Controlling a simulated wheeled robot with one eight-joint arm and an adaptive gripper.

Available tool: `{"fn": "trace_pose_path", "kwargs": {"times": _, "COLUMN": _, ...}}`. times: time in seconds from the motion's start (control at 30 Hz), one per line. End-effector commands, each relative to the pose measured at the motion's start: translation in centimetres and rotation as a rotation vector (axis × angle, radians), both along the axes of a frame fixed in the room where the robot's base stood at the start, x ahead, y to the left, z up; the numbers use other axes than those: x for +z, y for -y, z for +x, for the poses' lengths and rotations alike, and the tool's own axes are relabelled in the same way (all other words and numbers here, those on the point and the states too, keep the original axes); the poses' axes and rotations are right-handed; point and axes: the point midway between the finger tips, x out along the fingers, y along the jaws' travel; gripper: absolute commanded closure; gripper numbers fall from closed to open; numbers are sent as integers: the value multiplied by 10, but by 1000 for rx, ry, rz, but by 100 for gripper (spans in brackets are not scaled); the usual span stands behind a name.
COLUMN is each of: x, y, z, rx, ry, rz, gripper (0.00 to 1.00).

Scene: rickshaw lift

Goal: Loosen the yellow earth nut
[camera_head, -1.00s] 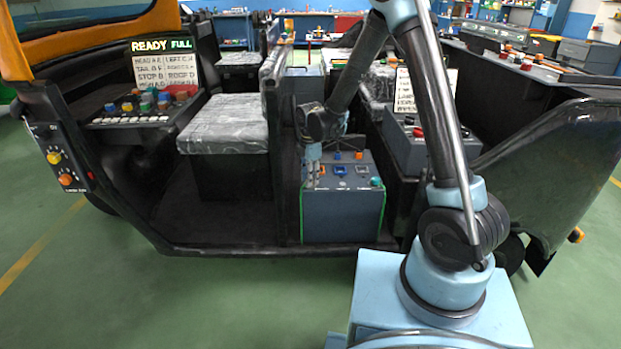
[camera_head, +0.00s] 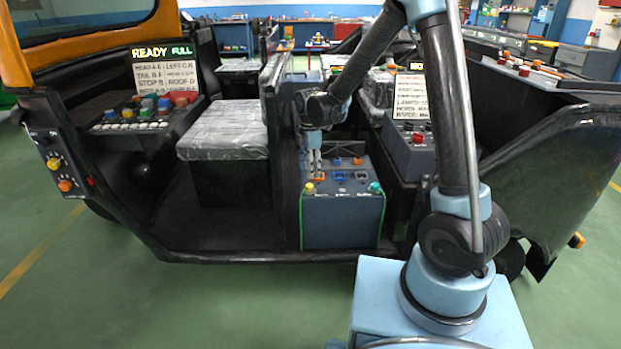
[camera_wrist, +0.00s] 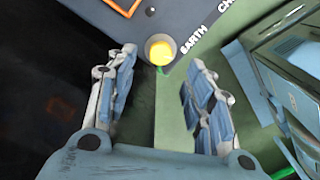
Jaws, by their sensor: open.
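The yellow earth nut (camera_head: 309,187) sits at the left front corner of the top of the grey-blue control box (camera_head: 345,222). In the wrist view the earth nut (camera_wrist: 160,50) is a round yellow cap in a grey ring beside the printed word EARTH. My gripper (camera_head: 314,172) is above and just behind the nut in the head view, pointing down. In the wrist view my gripper (camera_wrist: 160,85) is open and empty, its padded fingers apart, with the nut showing beyond and between the fingertips. I cannot tell the exact height gap.
The box top also carries a teal knob (camera_head: 375,187), an orange socket (camera_head: 319,175) and blue sockets (camera_head: 340,175). A grey seat (camera_head: 222,130) stands to the left. A dark box with a red knob (camera_head: 417,137) is at the right.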

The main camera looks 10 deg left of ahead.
Motion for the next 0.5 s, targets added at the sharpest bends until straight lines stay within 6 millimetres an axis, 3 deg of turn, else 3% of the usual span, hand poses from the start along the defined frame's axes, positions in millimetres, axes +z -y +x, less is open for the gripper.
{"fn": "trace_pose_path", "kwargs": {"times": 0.2, "x": 33, "y": 0, "z": 0, "rx": 0, "ry": 0, "rz": 0, "gripper": 52}}
{"fn": "trace_pose_path", "kwargs": {"times": 0.5, "x": 50, "y": 0, "z": 1, "rx": 0, "ry": 0, "rz": 0, "gripper": 52}}
